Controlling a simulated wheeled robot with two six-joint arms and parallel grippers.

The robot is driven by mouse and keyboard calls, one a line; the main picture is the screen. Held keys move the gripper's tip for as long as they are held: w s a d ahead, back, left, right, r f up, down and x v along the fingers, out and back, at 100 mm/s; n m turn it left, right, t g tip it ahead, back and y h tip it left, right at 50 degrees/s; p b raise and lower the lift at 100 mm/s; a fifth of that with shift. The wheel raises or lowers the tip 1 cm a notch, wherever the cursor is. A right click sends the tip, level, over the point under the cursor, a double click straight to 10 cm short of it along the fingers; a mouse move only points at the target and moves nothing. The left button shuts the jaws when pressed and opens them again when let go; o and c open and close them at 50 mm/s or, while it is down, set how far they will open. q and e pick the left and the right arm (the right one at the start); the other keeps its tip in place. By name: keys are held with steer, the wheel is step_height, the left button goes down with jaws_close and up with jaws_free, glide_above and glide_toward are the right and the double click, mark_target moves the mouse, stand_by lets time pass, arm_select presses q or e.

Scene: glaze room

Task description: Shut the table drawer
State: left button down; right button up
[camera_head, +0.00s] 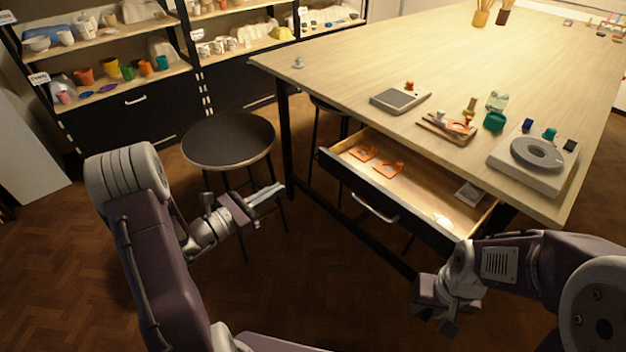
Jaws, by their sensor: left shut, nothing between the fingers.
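The table drawer (341,172) is pulled out from under the near side of the wooden table (370,65). Its black front faces me and carries a metal bar handle (374,209). Inside lie orange pieces (388,168), a pale round item near the front right and a small grey item. My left gripper (278,190) is shut and empty, left of the drawer front and apart from it. My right gripper (440,318) hangs below and in front of the drawer's right end, apart from the handle; its finger gap is unclear. My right arm hides part of the drawer's right corner.
A black round stool (229,140) stands behind my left gripper, left of the table. Another stool is partly under the table. A grey scale (400,98), a wooden tray and a small wheel (537,153) sit on the tabletop. Floor in front of the drawer is clear.

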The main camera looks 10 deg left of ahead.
mark_target(324, 162)
arm_select(q)
steer(key=b+x, duration=0.1)
steer(key=x, duration=1.3)
steer(key=shift+d+r, duration=0.1)
steer(key=shift+d, duration=0.05)
arm_select(e)
steer(key=shift+s+f, duration=0.1)
steer(key=shift+f, duration=0.25)
steer(key=shift+d, duration=0.1)
